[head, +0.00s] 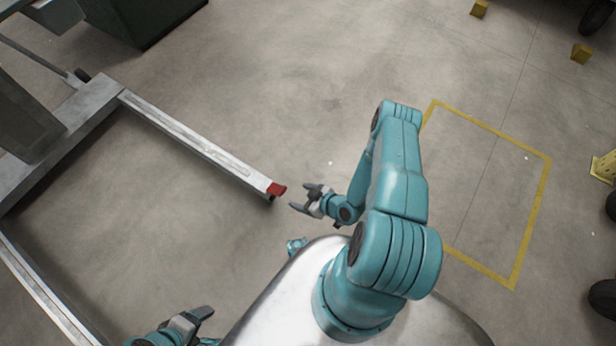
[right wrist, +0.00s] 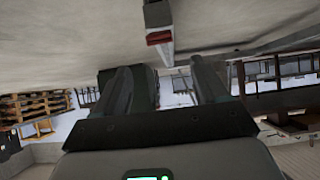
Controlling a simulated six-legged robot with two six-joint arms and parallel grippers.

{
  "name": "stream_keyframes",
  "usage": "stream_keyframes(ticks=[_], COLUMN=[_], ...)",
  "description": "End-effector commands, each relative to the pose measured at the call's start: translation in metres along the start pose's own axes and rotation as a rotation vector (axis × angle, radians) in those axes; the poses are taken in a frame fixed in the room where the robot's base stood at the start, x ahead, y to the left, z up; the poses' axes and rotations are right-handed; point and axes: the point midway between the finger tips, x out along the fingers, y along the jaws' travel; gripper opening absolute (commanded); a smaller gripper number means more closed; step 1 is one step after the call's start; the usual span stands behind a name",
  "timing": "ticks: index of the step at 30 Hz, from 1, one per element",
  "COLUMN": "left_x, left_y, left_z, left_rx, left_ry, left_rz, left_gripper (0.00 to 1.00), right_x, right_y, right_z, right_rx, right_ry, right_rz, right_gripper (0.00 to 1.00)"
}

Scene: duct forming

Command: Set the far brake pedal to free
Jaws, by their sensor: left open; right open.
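The far brake pedal (head: 277,189) is a small red tab at the end of the far metal leg (head: 195,143) of a floor frame. My right gripper (head: 302,197) is open and empty, just to the right of the pedal and apart from it. In the right wrist view the red pedal (right wrist: 159,37) shows above and between the open fingers (right wrist: 167,78), beyond their tips. I cannot tell the pedal's exact tilt. My left gripper (head: 206,320) is open and empty at the bottom edge of the head view, far from the pedal.
A second metal leg (head: 42,295) runs out of the head view at bottom left; its end is not seen. A dark green box (head: 145,20) stands at the top. A yellow floor outline (head: 532,215) lies right. The floor around the pedal is clear.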

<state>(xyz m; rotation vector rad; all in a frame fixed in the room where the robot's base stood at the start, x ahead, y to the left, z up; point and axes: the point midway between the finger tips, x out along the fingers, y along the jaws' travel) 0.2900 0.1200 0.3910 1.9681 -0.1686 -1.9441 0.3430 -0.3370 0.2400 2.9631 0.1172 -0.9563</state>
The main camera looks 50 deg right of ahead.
Motion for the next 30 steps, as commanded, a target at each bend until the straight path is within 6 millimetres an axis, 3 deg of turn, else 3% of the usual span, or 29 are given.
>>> stream_keyframes(ticks=[3,7,30], left_x=[-0.007,-0.008,-0.008], left_y=[0.002,0.003,0.003], left_z=[0.0,0.0,0.0], left_rx=[0.0,0.0,-0.001], left_ry=[0.0,0.0,0.0], left_rz=[0.0,0.0,0.0], left_gripper=[0.74,0.74,0.74], right_x=[-0.018,-0.025,-0.027], right_y=[0.001,0.0,0.0], right_z=[-0.001,0.0,0.001], right_rx=[0.002,0.0,0.0], right_ry=[-0.001,0.0,0.0], right_rz=[0.001,0.0,-0.001], right_gripper=[0.72,0.72,0.72])
